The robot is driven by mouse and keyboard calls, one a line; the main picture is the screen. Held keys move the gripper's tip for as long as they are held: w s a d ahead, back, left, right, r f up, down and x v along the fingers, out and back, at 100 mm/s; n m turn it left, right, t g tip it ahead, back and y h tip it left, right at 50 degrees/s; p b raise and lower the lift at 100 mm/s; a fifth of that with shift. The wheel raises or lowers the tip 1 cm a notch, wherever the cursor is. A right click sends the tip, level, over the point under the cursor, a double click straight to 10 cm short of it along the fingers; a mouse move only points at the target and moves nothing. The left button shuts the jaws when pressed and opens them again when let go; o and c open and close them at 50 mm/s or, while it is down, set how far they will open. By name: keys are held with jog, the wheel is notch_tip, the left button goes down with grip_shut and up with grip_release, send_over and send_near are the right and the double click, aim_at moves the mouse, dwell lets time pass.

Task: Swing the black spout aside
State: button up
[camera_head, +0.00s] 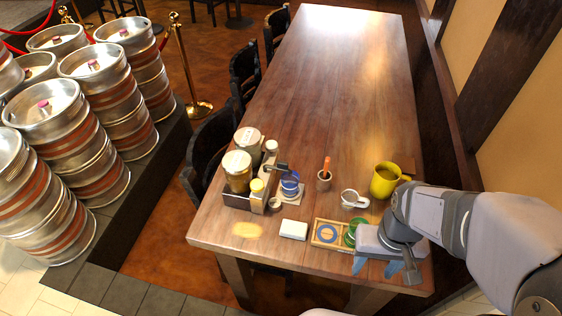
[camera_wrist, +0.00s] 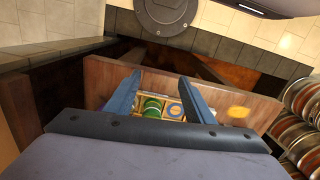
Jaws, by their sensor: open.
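The spout cannot be made out in that view.
Jars (camera_head: 238,168) stand in a caddy left of the spout. A wooden tray (camera_head: 315,235) with blue and green round pieces lies beside my gripper. A white block (camera_head: 293,229), a white cup (camera_head: 354,199), a small pot (camera_head: 324,181) and a yellow mug (camera_head: 384,181) stand nearby. The far table is clear.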

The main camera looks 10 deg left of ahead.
jog(key=s+a+f+n+g, duration=0.2)
jog(key=s+a+f, duration=0.1)
jog(key=m+t, duration=0.3)
jog(key=t, duration=0.4)
send_near(283, 162)
jog(key=shift+w+f, duration=0.2)
jog(key=shift+f, duration=0.3)
jog(key=shift+p+x, duration=1.45)
jog(key=shift+x, duration=2.2)
